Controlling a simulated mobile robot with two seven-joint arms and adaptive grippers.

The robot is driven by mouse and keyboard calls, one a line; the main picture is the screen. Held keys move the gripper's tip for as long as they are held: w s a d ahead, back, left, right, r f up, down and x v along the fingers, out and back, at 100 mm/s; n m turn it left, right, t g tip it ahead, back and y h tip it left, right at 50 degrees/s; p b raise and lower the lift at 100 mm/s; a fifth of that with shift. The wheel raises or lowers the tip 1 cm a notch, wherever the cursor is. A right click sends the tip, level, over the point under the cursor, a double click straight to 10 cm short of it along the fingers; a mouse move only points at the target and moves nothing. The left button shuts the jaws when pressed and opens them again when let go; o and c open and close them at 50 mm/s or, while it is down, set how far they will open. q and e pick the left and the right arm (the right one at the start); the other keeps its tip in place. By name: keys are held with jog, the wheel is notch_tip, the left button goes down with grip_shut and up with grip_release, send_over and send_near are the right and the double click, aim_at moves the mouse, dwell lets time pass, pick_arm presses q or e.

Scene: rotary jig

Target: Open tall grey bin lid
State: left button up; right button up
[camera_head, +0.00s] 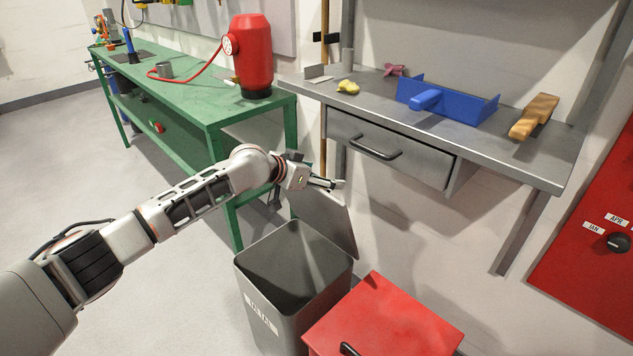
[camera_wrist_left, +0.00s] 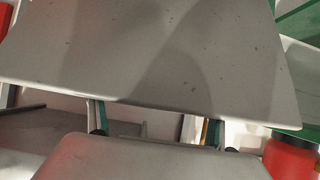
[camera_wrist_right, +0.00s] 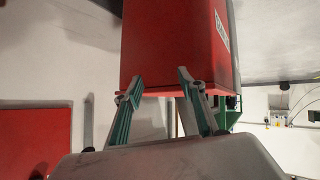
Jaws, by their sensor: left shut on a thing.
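The tall grey bin (camera_head: 290,275) stands on the floor with its top open and its dark inside showing. Its grey lid (camera_head: 325,220) is raised and leans back at the rear, near the wall. My left gripper (camera_head: 335,184) is at the lid's upper edge, shut on it. In the left wrist view the lid (camera_wrist_left: 150,50) fills the upper part and hides most of the fingers. My right gripper (camera_wrist_right: 155,85) is open and empty in the right wrist view, with its fingers apart in front of a red box-shaped bin (camera_wrist_right: 175,45). It is not in the head view.
The red-lidded bin (camera_head: 385,322) stands right beside the grey bin. A grey workbench with a drawer (camera_head: 385,148) overhangs behind. A green bench (camera_head: 200,105) with a red tank (camera_head: 252,60) stands at the left. The floor at lower left is clear.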

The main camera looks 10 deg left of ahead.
pick_arm(q)
jog(key=shift+w+d+f, duration=0.35)
jog(key=shift+w+d, duration=0.1)
jog(key=shift+c, duration=0.3)
jog(key=shift+f, duration=0.2)
jog(key=c, duration=1)
jog(key=o, duration=1.9)
jog(key=shift+a+f, duration=0.1)
jog(key=shift+f, duration=0.05)
jog(key=shift+c, duration=0.2)
jog(key=o, duration=0.8)
pick_arm(e)
jog(key=shift+w+d+f, duration=0.15)
jog(key=shift+w+d, duration=0.1)
jog(key=shift+w, duration=0.05)
pick_arm(q)
jog(key=shift+r, duration=0.35)
pick_arm(e)
jog(key=shift+s, duration=0.15)
pick_arm(q)
jog(key=v, duration=1.1)
jog(key=shift+s+a+r, duration=0.15)
jog(key=shift+s+a, duration=0.05)
jog(key=shift+s, duration=0.1)
pick_arm(e)
jog(key=shift+w, duration=0.2)
